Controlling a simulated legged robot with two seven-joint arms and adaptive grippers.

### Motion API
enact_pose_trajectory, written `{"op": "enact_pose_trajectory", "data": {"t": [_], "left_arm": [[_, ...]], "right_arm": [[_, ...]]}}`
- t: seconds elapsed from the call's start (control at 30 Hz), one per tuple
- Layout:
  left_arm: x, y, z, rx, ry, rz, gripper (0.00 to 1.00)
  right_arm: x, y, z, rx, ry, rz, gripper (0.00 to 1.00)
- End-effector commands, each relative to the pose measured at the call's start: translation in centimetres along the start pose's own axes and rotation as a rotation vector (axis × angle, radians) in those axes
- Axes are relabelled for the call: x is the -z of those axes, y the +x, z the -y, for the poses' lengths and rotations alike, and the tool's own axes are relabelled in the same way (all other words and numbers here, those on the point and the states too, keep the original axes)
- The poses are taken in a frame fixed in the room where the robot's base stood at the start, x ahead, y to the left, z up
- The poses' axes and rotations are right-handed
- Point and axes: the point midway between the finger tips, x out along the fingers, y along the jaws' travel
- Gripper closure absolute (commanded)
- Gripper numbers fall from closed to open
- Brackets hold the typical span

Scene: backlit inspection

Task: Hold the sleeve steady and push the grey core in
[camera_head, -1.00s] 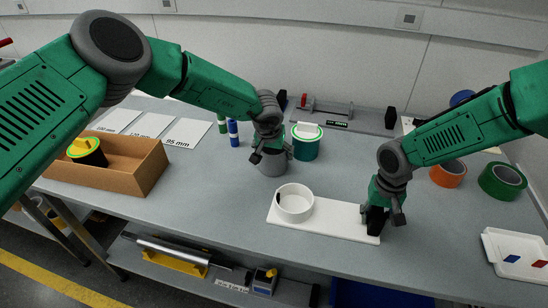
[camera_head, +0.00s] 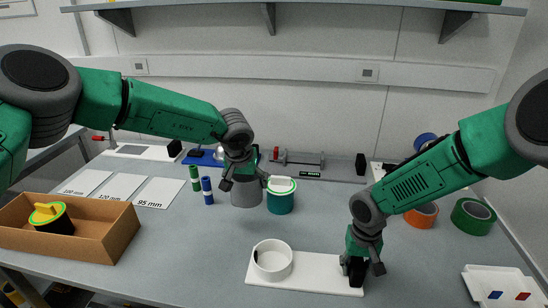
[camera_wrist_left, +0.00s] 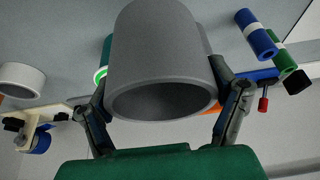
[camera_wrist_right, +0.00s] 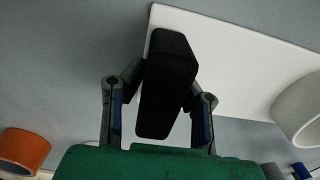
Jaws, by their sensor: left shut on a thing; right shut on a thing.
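The grey core (camera_head: 246,193) is a hollow cylinder, its open end facing the camera in the left wrist view (camera_wrist_left: 160,75). My left gripper (camera_head: 240,180) is shut on it and holds it upright, seemingly just above the table, behind the sleeve and slightly left of it. The sleeve (camera_head: 273,260) is a short white ring with a dark notch on its left wall. It stands on a white base plate (camera_head: 312,276) and appears empty. My right gripper (camera_head: 358,268) is shut on a black block (camera_wrist_right: 167,85) at the plate's right end. The sleeve shows right in the right wrist view (camera_wrist_right: 302,108).
A teal tub (camera_head: 281,203) stands close right of the core. Blue and green cylinders (camera_head: 207,192) stand to its left. A cardboard tray (camera_head: 120,230) is at left, tape rolls (camera_head: 472,217) and a white tray (camera_head: 478,272) at right. The table between core and sleeve is clear.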

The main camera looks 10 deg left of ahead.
Motion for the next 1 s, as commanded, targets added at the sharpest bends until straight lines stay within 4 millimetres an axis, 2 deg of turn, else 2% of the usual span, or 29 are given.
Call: {"op": "enact_pose_trajectory", "data": {"t": [0.07,0.3,0.37,0.6,0.87,1.0], "left_arm": [[0.1,-0.2,0.2,-0.001,-0.001,-0.001,0.57],[0.0,-0.1,5.1,-0.003,-0.003,0.000,0.57],[-0.3,0.3,5.6,-0.003,-0.001,0.001,0.57],[-1.9,4.2,5.7,-0.002,0.003,0.002,0.57],[-2.8,6.4,5.8,-0.002,0.001,0.000,0.57],[-3.6,8.2,5.8,-0.002,0.002,0.002,0.57]], "right_arm": [[-0.1,0.2,0.0,-0.001,0.000,0.003,1.00],[-0.1,0.2,-0.1,-0.002,0.000,0.003,1.00],[-0.1,0.2,-0.1,-0.002,0.000,0.004,1.00],[-0.1,0.2,-0.1,0.001,0.000,0.003,1.00],[-0.1,0.2,-0.2,0.000,0.000,0.003,1.00],[-0.1,0.1,-0.1,-0.001,0.000,0.003,1.00]]}}
